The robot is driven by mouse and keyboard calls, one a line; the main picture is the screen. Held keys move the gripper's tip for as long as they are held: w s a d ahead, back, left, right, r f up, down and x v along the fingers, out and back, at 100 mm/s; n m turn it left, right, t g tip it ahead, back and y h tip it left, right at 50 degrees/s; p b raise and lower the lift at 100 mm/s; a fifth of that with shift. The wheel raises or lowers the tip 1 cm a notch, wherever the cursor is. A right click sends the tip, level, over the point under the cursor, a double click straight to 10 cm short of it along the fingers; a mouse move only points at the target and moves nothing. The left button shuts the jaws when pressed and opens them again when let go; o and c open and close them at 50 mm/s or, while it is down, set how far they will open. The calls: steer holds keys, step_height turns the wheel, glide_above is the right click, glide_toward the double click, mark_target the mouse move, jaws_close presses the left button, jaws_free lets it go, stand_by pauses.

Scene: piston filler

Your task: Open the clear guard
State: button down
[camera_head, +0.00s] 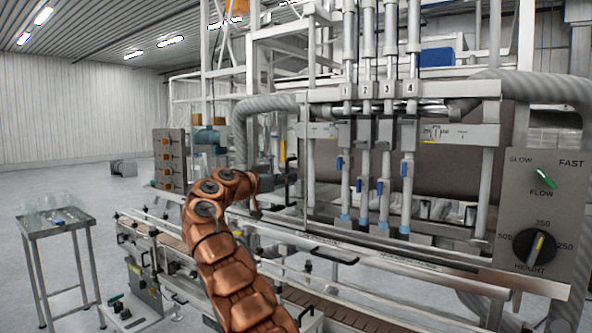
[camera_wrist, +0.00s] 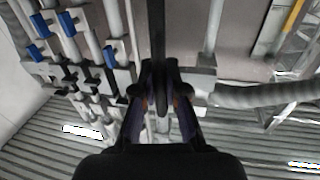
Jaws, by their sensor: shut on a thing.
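The clear guard is hard to make out because it is see-through. A pale rail (camera_head: 400,266) with dark handles, one of them a black handle (camera_head: 335,258), runs along the front of the filler below the nozzles. My gripper (camera_head: 257,200) is at the machine's front left, left of the numbered nozzles, partly hidden by my arm. In the wrist view my gripper (camera_wrist: 162,92) is shut on a dark bar (camera_wrist: 157,35) that runs up between its fingers. Whether this bar belongs to the guard cannot be told.
Several nozzles with blue valves (camera_head: 363,185) stand behind the front rail. A control panel (camera_head: 540,215) with two knobs is at the right. A small table (camera_head: 58,225) with clear items stands at the left. Open floor (camera_head: 60,180) lies behind it.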

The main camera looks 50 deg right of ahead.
steer(key=shift+w+a+p, duration=0.2)
steer(key=shift+w+p, duration=1.05)
steer(key=shift+w, duration=0.2)
steer(key=shift+w+a+p, duration=0.2)
steer(key=shift+w+p, duration=1)
steer(key=shift+w, duration=0.2)
steer(key=c, duration=1.2)
jaws_free()
steer(key=a, duration=1.2)
steer(key=shift+w, duration=0.35)
